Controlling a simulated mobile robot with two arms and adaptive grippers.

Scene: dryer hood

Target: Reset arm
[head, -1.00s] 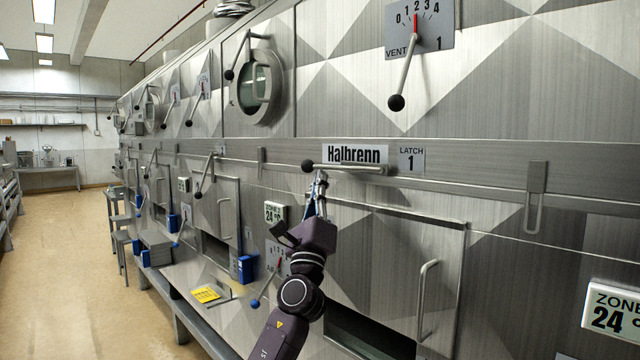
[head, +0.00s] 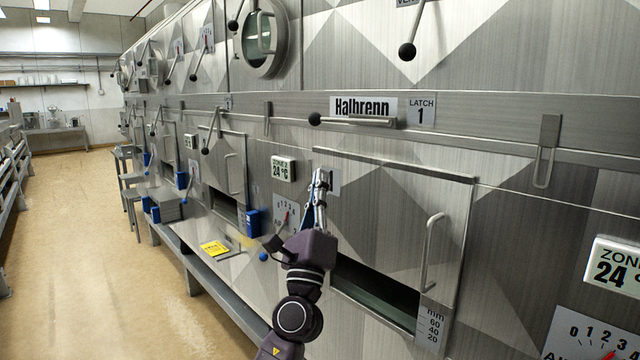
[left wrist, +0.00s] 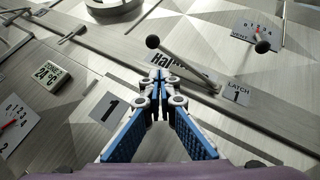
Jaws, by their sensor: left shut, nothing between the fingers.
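My left gripper (head: 320,178) is shut and empty in the head view. It points up in front of the metal wall, left of the top of a hatch door (head: 400,215). The latch 1 handle (head: 350,119), a bar with a black ball at its left end, lies about level above the gripper, apart from it. In the left wrist view my left gripper (left wrist: 160,80) shows with its fingertips together, and the latch handle (left wrist: 180,62) lies beyond them. My right gripper is in neither view.
The Halbrenn sign (head: 363,106) and latch 1 label (head: 421,111) are on the wall. A vent lever (head: 408,50) sticks out higher up. The hatch has an upright handle (head: 430,250). A yellow card (head: 215,248) lies on the ledge at left. The floor (head: 70,220) is clear.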

